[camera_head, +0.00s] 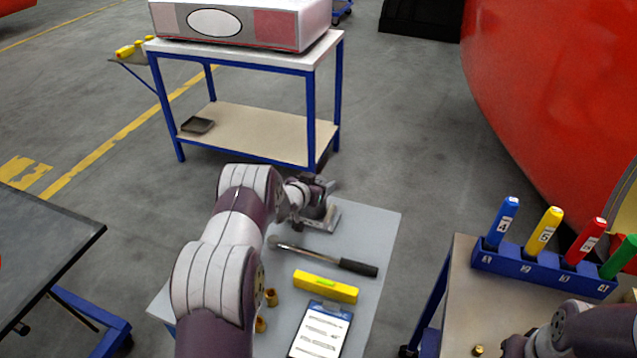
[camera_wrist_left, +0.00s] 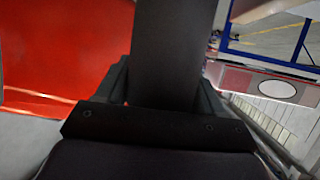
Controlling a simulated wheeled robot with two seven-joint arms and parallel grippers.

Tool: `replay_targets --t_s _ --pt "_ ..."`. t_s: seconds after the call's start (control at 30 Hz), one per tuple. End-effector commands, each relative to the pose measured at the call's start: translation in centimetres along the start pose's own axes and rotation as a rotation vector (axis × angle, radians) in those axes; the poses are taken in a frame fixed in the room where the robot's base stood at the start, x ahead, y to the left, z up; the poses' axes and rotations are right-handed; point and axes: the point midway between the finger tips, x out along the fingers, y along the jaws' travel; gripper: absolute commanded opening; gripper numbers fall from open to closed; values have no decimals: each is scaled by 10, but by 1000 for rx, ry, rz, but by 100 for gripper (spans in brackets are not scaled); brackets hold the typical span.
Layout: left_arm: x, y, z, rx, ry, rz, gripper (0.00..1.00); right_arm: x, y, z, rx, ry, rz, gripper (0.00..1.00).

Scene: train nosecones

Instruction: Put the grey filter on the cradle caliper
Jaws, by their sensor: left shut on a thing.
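My left gripper (camera_head: 318,202) is over the far end of the light grey table. It is shut on a dark grey block (camera_wrist_left: 175,45), which fills the space between the fingers in the left wrist view. This block may be the grey filter; its full shape does not show. A silver metal piece (camera_head: 330,218) shows just beside and below the gripper, partly hidden by it. It may be the cradle caliper, but I cannot tell whether the block touches it. My right arm enters at the bottom right, and its gripper is out of view.
A blue rack (camera_head: 540,268) with coloured markers stands at right. A blue-framed bench (camera_head: 250,130) stands behind.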

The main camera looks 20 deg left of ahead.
Motion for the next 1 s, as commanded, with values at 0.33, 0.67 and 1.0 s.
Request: replay_targets --t_s 0.33,0.67,1.0 --pt "0 0 1 0 -1 0 93 1 0 0 0 0 0 43" --pt "-40 -1 -1 -1 -1 -2 93 5 0 1 0 0 0 43" --pt "-110 -1 -1 -1 -1 -2 93 12 0 2 0 0 0 43"
